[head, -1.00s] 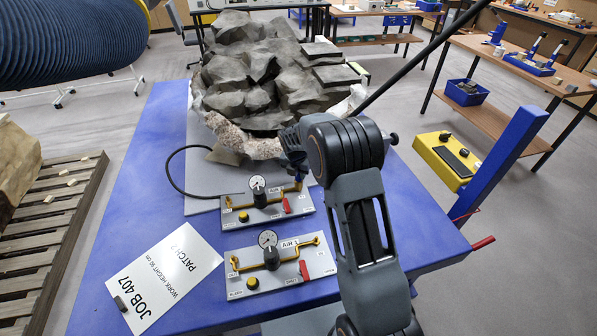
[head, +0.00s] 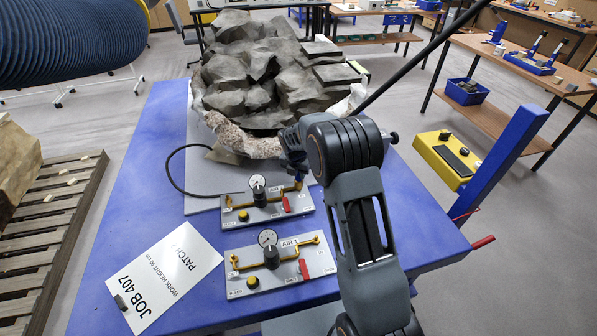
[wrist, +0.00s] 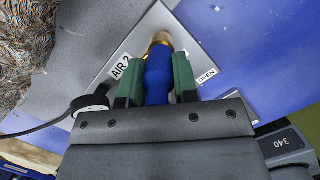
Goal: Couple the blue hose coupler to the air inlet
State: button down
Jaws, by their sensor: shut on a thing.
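My gripper (wrist: 157,72) is shut on the blue hose coupler (wrist: 157,88), with a green finger pad on each side of it. In the wrist view a brass fitting (wrist: 161,39), the air inlet, meets the coupler's far end; I cannot tell whether the coupler is fully seated on it. The fitting belongs to the grey panel labelled AIR 2 (wrist: 112,62). In the head view my gripper (head: 298,174) is at the right end of this rear panel (head: 240,215), and my arm partly hides the coupler.
A similar panel (head: 318,262) with gauge, brass pipe and red lever stands in front. A black hose (head: 170,170) loops at the left. Rocks in a plaster jacket (head: 215,125) lie behind. A JOB 407 sign (head: 165,275) lies on the blue table (head: 110,215).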

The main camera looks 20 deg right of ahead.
dwell(0.8)
jog(key=c, duration=0.8)
grip_release()
jog(key=p+v, duration=0.2)
jog(key=w+p+v, duration=0.1)
jog(key=v, duration=0.1)
jog(key=p+v, duration=0.2)
jog(key=shift+w+d+r+p, duration=0.1)
jog(key=shift+d+r+p, duration=0.25)
jog(key=shift+r, duration=0.25)
